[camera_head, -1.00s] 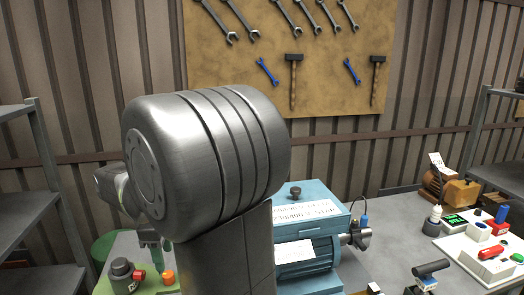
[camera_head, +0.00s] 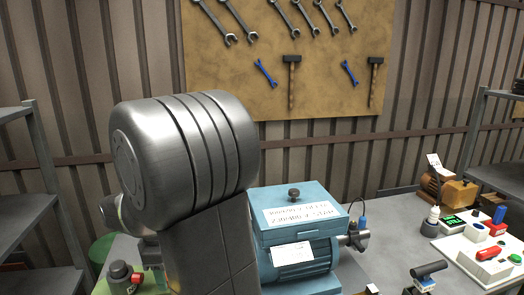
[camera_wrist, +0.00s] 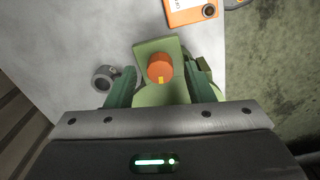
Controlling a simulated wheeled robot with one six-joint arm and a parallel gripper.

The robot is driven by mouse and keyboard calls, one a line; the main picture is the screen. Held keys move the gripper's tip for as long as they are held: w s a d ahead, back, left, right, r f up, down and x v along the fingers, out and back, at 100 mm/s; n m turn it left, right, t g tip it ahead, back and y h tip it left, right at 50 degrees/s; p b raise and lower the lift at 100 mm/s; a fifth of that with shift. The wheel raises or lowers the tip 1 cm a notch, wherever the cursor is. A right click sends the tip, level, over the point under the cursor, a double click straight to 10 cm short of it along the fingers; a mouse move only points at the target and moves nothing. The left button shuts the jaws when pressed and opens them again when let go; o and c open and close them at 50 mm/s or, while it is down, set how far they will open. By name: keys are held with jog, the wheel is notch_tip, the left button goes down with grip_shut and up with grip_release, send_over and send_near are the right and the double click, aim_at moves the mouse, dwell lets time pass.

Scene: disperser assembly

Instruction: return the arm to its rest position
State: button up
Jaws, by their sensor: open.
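My arm's large grey joint fills the middle-left of the head view and hides most of what lies behind it. My gripper (camera_wrist: 164,74) shows in the wrist view with its two green fingers apart and nothing held between them. Beyond the fingers is a green block with an orange knob (camera_wrist: 159,68). I cannot tell how far the fingers are from it. In the head view, a green base with a dark and red control (camera_head: 123,276) sits at the lower left, partly hidden by my arm.
A blue motor unit (camera_head: 297,228) stands on the table right of my arm. A white panel with coloured controls (camera_head: 482,250) and a brown device (camera_head: 447,188) are at the right. Shelves (camera_head: 28,170) stand at both sides. A tool board (camera_head: 300,98) hangs behind.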

notch_tip(320, 180, up, 13)
notch_tip(320, 180, down, 14)
jog(key=shift+r, duration=0.1)
jog(key=m, duration=0.4)
jog(key=shift+m, duration=0.4)
jog(key=m, duration=0.4)
jog(key=shift+m+b, duration=0.3)
jog(key=m, duration=0.5)
jog(key=shift+m+b, duration=0.6)
jog(key=shift+m, duration=1.9)
jog(key=shift+d+r, duration=0.1)
